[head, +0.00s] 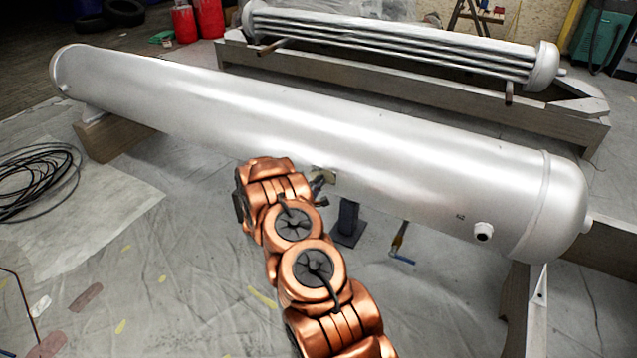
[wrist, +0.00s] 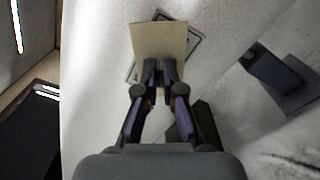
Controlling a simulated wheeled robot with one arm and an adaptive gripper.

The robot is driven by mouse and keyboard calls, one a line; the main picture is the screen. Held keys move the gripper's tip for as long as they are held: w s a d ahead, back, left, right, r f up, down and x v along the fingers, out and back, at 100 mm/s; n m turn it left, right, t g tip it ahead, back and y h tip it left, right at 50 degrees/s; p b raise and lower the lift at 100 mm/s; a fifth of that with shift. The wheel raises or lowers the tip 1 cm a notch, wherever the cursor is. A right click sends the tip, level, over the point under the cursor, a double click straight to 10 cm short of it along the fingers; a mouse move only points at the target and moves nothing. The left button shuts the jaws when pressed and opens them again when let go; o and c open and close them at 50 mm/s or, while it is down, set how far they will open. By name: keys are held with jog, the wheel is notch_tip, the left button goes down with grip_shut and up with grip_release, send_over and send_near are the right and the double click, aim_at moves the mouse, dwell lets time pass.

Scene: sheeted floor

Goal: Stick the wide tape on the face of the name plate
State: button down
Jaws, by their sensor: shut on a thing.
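My gripper (wrist: 160,70) is shut on a beige, rectangular piece of wide tape (wrist: 159,40) in the wrist view. The tape stands up from the fingertips. The name plate (wrist: 194,43) is behind it on the silver tank, with a dark border and turned at an angle to the tape. Only its edges and corners show; the tape hides most of its face. I cannot tell whether the tape touches the plate. In the head view my gripper (head: 321,184) is at the near side of the tank (head: 300,120), largely hidden by my arm.
A second vessel with several pipes (head: 400,45) rests on a frame behind the tank. Coiled black cable (head: 38,180) lies at the left. Sheeted floor in front is mostly clear, with small scraps.

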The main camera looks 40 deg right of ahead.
jog(key=shift+w+d+p, duration=0.15)
jog(key=shift+d+p, duration=0.2)
jog(key=shift+p, duration=0.1)
dwell(0.3)
jog(key=c, duration=1.2)
grip_release()
jog(key=shift+a, duration=0.1)
jog(key=v, duration=1.1)
jog(key=shift+s+a, duration=0.25)
jog(key=shift+a, duration=0.1)
